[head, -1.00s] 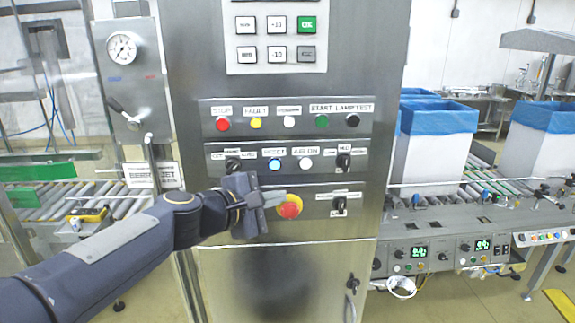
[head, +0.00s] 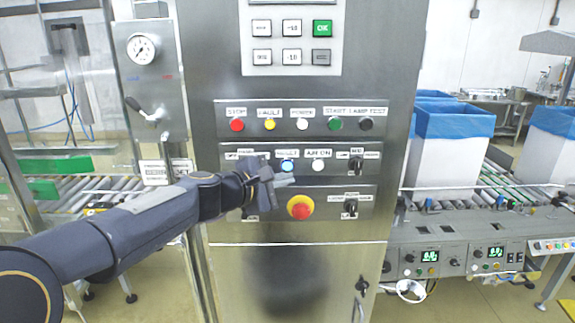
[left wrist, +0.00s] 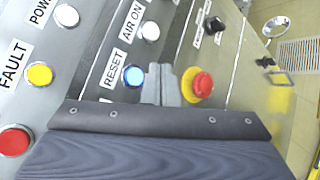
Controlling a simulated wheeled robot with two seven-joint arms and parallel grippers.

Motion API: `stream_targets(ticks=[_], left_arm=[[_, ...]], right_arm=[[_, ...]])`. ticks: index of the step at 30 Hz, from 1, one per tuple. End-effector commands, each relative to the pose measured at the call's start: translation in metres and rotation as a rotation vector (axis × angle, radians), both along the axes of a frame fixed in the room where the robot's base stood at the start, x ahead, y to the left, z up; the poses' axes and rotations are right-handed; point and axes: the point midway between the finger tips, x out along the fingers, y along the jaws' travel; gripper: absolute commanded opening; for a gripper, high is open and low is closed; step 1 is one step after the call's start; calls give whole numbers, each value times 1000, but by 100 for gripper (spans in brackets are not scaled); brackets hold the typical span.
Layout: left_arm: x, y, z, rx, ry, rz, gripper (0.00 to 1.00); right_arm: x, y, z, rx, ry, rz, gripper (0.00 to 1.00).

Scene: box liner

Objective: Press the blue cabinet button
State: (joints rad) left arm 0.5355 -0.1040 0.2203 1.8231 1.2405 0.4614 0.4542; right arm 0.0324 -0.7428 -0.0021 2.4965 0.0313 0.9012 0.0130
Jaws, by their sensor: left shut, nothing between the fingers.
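The blue button (head: 287,165), labelled RESET, is on the middle row of the steel cabinet panel (head: 300,260). It also shows in the left wrist view (left wrist: 133,76), just left of my fingertips. My left gripper (head: 285,181) is shut and empty, in front of the panel. Its tips are a little below the blue button in the head view. In the left wrist view the tips (left wrist: 168,82) lie between the blue button and the red emergency stop (left wrist: 198,86). I cannot tell whether the tips touch the panel. My right gripper is not in view.
The red emergency stop on its yellow ring (head: 300,207) is just below the gripper. A white AIR ON button (head: 318,165) is right of the blue one. Red, yellow, white, green and black buttons line the row above. A conveyor with blue-lined boxes (head: 445,150) stands at right.

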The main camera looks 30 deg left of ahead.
Motion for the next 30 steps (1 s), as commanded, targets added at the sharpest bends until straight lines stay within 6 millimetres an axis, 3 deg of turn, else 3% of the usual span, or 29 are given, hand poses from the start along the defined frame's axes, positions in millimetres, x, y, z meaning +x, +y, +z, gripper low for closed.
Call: stream_targets(ticks=[9,30], left_arm=[[24,15,0,0,1,-1,0],[26,16,0,1,0,0,0]], right_arm=[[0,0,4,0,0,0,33],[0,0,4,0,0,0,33]])
